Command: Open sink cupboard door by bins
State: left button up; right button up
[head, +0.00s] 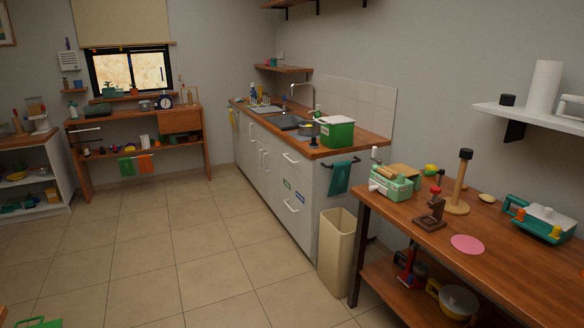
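The white sink cabinet (247,150) runs along the right wall under a wooden counter, with the sink (287,122) and a tap set in the top. Its fronts look shut. Vertical handles (264,160) show on the middle doors. Nearer fronts carry bar handles (291,158) and a green label (287,184) and a blue label (299,197). A tall beige bin (337,250) stands on the floor at the cabinet's near end. Only one bin is clear. Neither of my grippers is in view.
A wooden workbench (490,245) with tools fills the right foreground. A green box (337,133) stands on the counter, and a teal towel (340,177) hangs at its end. The tiled floor (160,245) in front is clear. A green object (40,323) shows partly at the bottom left.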

aim_at(273, 159)
jog(key=i+j+u, duration=0.2)
jog(key=i+u, duration=0.3)
jog(key=i, duration=0.6)
jog(key=i+l+u, duration=0.2)
jog(key=i+u, duration=0.25)
jog(key=i, duration=0.6)
jog(key=i+z, duration=0.25)
jog(key=i, duration=0.25)
jog(key=i+j+z, duration=0.1)
jog(key=i+z, duration=0.15)
jog(key=i, duration=0.25)
jog(key=i+j+z, duration=0.3)
jog(key=i, duration=0.2)
jog(key=i+j+z, duration=0.25)
jog(key=i, duration=0.2)
jog(key=i+j+z, duration=0.15)
jog(key=i+z, duration=0.25)
jog(key=i+j+z, duration=0.25)
jog(key=z, duration=0.15)
jog(key=i+j+z, duration=0.35)
